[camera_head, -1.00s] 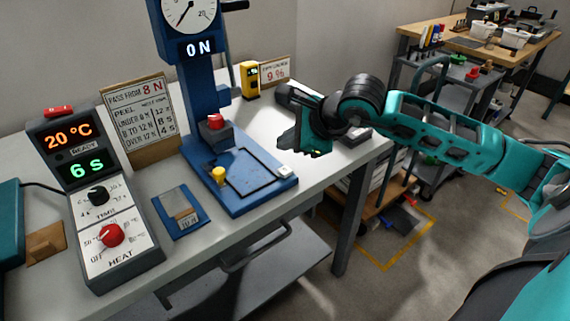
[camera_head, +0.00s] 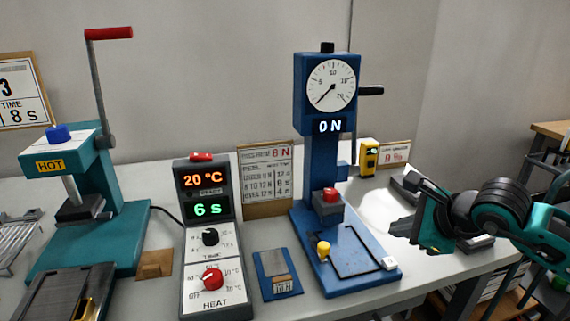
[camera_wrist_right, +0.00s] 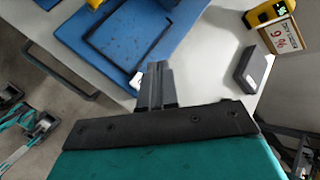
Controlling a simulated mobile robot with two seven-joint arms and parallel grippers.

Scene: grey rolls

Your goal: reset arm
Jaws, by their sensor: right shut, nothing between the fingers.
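My right gripper (camera_head: 408,227) is at the right of the head view, over the right end of the bench. In the right wrist view its fingers (camera_wrist_right: 156,84) are together with nothing between them. It is apart from the blue force tester (camera_head: 328,170), which stands to its left and reads 0 N on its display. In the wrist view the tester's blue base (camera_wrist_right: 130,35) lies beyond the fingertips. My left gripper is not in view.
A heater control box (camera_head: 208,235) shows 20 °C and 6 s. A teal press (camera_head: 85,210) with a raised red-handled lever stands at left. A yellow meter (camera_head: 369,157) and a 9 % card (camera_head: 394,153) stand behind my right gripper. A blue sample card (camera_head: 277,275) lies in front.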

